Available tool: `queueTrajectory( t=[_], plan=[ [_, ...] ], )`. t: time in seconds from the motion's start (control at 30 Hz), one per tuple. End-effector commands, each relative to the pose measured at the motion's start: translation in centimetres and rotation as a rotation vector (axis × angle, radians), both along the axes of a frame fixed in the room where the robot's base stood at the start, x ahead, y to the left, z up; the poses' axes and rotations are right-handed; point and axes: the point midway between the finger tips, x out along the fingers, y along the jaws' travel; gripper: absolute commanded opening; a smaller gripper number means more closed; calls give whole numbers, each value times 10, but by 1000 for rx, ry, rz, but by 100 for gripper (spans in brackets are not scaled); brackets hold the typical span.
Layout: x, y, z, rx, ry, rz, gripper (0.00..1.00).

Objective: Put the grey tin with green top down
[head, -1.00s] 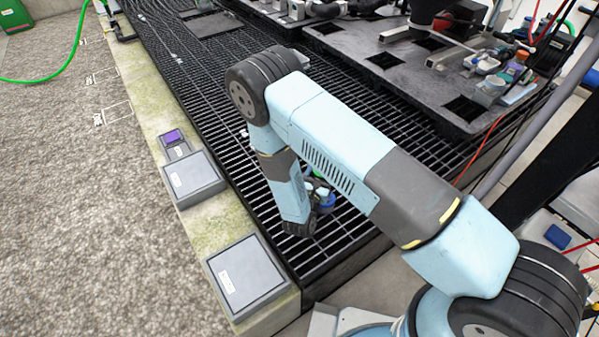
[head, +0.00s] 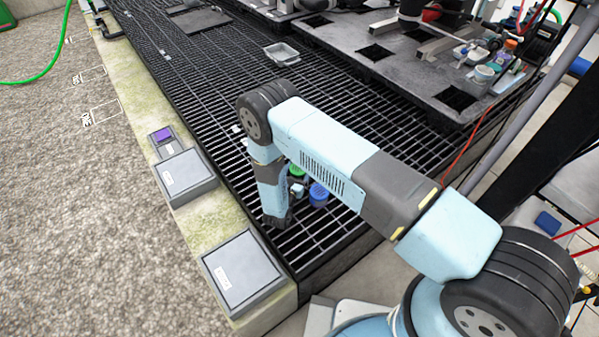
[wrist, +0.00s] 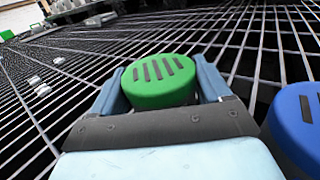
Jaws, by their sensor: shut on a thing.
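The tin's round green top (wrist: 158,84), with dark slots, fills the middle of the wrist view. My gripper (wrist: 163,78) is shut on the tin, one blue-grey finger on each side of the top. The tin's grey body is hidden in this view. In the head view the green top (head: 296,170) shows just beside my arm, above the black grating (head: 330,225). I cannot tell whether the tin's base touches the grating.
A blue-topped tin (wrist: 300,118) stands close on the right; its blue top also shows in the head view (head: 318,194). A grey tray (head: 282,53) lies farther back on the grating. Grey boxes (head: 240,272) line the concrete kerb on the left. Open grating surrounds the tins.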

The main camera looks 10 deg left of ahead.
Motion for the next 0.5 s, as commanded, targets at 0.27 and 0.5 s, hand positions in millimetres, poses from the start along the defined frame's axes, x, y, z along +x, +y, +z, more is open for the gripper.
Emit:
queueTrajectory(
  t=[0.27,0.5],
  plan=[
    [0,1,-4,1,0,1,44],
    [0,0,-6,1,0,1,89]
  ],
)
